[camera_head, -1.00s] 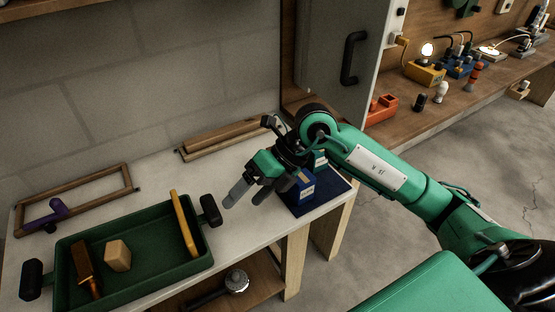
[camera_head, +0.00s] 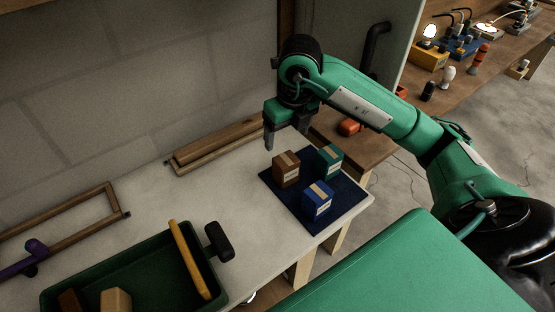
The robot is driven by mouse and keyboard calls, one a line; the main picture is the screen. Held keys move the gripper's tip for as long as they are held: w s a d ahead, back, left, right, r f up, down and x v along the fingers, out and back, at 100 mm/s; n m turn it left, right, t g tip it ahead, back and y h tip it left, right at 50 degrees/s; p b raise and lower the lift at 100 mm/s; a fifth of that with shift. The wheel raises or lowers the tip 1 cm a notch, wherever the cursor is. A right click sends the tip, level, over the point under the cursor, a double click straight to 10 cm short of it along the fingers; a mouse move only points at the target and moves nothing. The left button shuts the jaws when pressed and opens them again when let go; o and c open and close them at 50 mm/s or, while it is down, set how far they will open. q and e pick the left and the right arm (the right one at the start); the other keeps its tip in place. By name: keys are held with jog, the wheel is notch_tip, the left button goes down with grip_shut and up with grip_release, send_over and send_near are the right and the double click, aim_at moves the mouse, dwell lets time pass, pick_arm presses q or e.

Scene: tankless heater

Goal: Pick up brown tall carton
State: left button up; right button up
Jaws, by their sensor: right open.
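The brown tall carton (camera_head: 286,170) stands upright on the dark blue mat (camera_head: 266,177) at the right end of the white table. A blue carton (camera_head: 317,201) stands in front of it to the right, and a green carton (camera_head: 328,162) stands to its right. My right gripper (camera_head: 269,143) points downward, open and empty, above and slightly behind and left of the brown carton, apart from it. My left gripper is out of view.
A green tray (camera_head: 130,273) with a black handle and blocks is at the front left. Wooden frames (camera_head: 215,145) lie at the back of the white table. A workbench (camera_head: 460,90) with lamps stands at the right. Bare tabletop lies between tray and mat.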

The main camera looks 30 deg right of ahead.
aim_at(287, 159)
jog(key=f, duration=0.7)
jog(key=shift+w+f, duration=0.4)
jog(key=shift+d+f, duration=0.1)
jog(key=shift+f, duration=0.3)
jog(key=shift+w+d+f+p, duration=0.15)
jog(key=shift+f+p, duration=0.2)
jog(key=shift+f, duration=0.8)
jog(key=shift+w+d+f+p, duration=0.1)
jog(key=shift+f+p, duration=0.2)
jog(key=shift+f, duration=0.85)
jog(key=c, duration=1.1)
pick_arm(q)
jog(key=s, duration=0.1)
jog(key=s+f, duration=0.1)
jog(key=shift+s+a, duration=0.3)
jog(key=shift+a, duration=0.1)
pick_arm(e)
jog(key=shift+r, duration=0.1)
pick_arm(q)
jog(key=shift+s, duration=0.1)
pick_arm(e)
notch_tip(287, 159, up, 20)
